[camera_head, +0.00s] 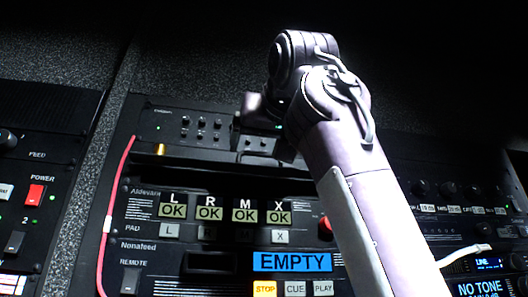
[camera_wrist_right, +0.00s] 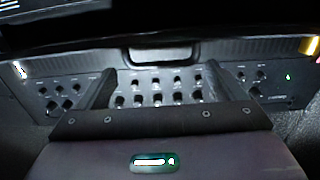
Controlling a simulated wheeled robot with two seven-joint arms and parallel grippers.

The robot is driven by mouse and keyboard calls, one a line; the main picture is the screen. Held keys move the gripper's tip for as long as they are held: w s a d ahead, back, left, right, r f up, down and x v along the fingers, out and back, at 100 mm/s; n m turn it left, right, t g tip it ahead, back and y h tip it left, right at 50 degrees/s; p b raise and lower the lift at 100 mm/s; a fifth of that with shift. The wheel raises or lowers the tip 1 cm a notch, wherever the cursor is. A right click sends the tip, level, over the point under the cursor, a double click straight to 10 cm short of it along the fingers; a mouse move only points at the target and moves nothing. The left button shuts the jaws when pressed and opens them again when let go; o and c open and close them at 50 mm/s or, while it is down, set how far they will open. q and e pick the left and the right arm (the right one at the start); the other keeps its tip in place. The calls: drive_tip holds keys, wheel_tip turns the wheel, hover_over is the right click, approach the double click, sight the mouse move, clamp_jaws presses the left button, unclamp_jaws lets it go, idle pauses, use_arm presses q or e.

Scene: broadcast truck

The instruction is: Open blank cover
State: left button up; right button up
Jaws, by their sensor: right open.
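A plain dark strip that looks like the blank cover (camera_head: 205,156) runs across the rack under the top panel, with a yellow piece at its left end. In the right wrist view the dark strip (camera_wrist_right: 245,48) crosses the top, with a grey-rimmed handle or recess (camera_wrist_right: 160,53) at its middle. It looks closed, but the dimness makes this hard to tell. My right gripper (camera_head: 256,138) is in front of the rack. Its open fingers (camera_wrist_right: 153,86) point toward the strip with nothing between them; contact is unclear. My left gripper is not in view.
The knob panel (camera_wrist_right: 160,92) lies behind the fingers. Below the strip in the head view are a unit with OK labels (camera_head: 210,213) and a blue EMPTY display (camera_head: 291,262). A red cable (camera_head: 113,200) hangs at left. My right arm hides the rack's middle right.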

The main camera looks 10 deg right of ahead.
drive_tip(key=s+b, duration=0.2)
drive_tip(key=s, duration=0.4)
drive_tip(key=shift+s, duration=0.15)
idle(0.4)
